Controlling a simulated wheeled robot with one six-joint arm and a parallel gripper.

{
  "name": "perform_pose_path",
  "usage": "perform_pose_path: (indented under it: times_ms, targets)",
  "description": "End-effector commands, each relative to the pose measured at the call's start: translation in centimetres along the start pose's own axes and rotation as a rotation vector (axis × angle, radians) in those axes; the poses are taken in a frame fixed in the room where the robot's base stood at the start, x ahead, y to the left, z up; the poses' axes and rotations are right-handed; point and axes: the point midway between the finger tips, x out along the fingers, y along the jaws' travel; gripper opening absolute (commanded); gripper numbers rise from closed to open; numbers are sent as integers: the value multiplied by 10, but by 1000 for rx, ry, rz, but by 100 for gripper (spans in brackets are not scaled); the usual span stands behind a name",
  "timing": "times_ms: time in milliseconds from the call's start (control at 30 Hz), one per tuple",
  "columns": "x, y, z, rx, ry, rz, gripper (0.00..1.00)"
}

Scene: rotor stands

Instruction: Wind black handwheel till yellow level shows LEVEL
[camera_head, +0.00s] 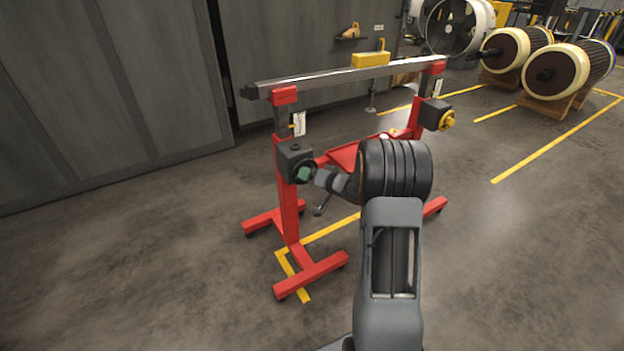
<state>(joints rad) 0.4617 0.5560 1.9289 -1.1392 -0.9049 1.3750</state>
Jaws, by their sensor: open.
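The black handwheel (313,166) is on the dark gearbox of the left red post, with a green patch showing at its middle. My gripper (319,178) is open, its tip just right of and close to the handwheel. It partly hides the wheel, and I cannot tell whether they touch. The yellow level (370,59) sits on top of the grey beam (320,78) that spans both posts. The beam's right end is higher in the picture. The level's reading is too small to make out.
A yellow handwheel (447,120) is on the right post's gearbox (433,113). The red feet (312,276) of the stand spread over the floor. Grey cabinets (100,90) stand behind. Large rotors (568,70) rest at the back right. The floor at front left is clear.

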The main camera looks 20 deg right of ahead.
Motion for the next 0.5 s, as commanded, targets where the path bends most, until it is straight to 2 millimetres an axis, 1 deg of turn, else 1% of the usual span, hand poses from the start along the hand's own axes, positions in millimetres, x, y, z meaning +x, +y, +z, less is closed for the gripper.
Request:
perform_pose_path:
  times_ms: [267,500]
  targets:
    - [1,0,0,0,0,0,69]
    - [1,0,0,0,0,0,47]
